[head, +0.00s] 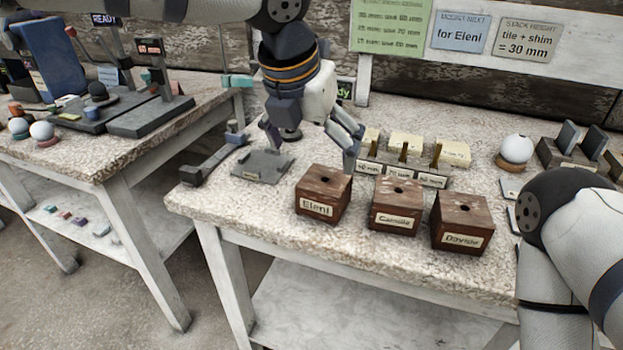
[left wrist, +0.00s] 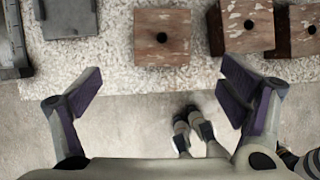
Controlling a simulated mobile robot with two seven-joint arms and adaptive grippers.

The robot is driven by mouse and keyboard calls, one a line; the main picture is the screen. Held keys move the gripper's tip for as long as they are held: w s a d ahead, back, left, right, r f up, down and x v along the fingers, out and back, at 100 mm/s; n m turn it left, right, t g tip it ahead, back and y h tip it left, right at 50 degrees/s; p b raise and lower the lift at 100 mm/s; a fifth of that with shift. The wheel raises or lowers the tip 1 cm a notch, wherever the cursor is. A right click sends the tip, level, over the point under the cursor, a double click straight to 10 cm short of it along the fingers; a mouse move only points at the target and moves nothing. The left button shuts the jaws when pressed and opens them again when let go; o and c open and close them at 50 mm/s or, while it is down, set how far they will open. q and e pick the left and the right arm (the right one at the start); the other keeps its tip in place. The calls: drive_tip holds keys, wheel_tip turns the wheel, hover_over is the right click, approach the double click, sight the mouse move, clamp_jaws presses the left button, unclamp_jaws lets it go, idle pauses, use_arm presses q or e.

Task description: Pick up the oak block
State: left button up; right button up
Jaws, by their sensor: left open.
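Three dark reddish-brown wooden blocks, each with a round hole on top, stand in a row near the table's front edge. They are labelled Eleni (head: 323,187), Camille (head: 395,200) and Davide (head: 462,216); I cannot tell by grain which wood each is. My left gripper (head: 312,150) is open and empty, above and behind the Eleni block. In the left wrist view, the open fingers (left wrist: 158,92) are below the Eleni block (left wrist: 162,36) in the picture, with the Camille block (left wrist: 247,24) to the right. My right gripper is out of view.
A grey plate (head: 263,165) lies left of the blocks. Behind them is a slotted holder (head: 400,173) with cream pieces. A white sphere (head: 516,149) and a dark rack (head: 573,157) stand at right. A second table (head: 105,158) is at left, past a gap.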

sight(325, 186)
use_arm(q)
drive_tip(key=x, duration=0.6)
drive_tip(key=b+x, duration=0.1)
drive_tip(key=x, duration=0.5)
drive_tip(key=shift+w+d+r, duration=0.15)
drive_tip(key=shift+d, duration=0.1)
drive_tip(key=shift+r, duration=0.1)
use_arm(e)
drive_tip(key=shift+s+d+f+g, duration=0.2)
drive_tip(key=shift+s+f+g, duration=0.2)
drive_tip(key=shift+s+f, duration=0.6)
use_arm(q)
drive_tip(key=shift+c, duration=0.6)
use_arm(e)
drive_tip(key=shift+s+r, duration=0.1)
use_arm(q)
drive_tip(key=c, duration=1.4)
